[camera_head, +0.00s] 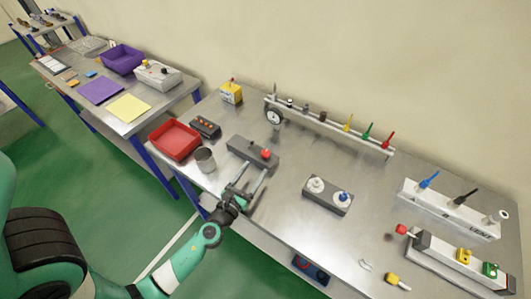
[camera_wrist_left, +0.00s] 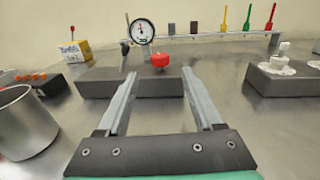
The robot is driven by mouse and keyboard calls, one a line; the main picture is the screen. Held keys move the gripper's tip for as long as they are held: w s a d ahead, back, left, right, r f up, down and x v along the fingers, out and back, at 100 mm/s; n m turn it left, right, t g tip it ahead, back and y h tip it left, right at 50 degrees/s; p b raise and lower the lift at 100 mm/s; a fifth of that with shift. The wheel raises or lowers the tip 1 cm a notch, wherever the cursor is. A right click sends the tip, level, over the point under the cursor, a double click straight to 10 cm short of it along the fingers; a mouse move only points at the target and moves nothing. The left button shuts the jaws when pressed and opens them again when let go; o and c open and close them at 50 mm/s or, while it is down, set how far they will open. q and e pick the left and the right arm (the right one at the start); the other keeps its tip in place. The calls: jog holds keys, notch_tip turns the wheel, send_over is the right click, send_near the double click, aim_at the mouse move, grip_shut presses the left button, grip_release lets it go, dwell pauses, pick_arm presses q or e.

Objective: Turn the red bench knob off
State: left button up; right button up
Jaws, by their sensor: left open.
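The red bench knob (camera_head: 266,153) sits on a dark grey block (camera_head: 241,147) on the steel bench. My right gripper is not in view.
A metal cup (camera_head: 205,160) and a red tray (camera_head: 174,139) stand left of the block. Bare bench lies between the blocks.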

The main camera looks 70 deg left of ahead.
aim_at(263, 156)
pick_arm(q)
jog(key=x, duration=0.8)
jog(key=shift+w+a, duration=0.2)
jog(key=shift+w, duration=0.1)
jog(key=shift+c, duration=0.3)
grip_shut()
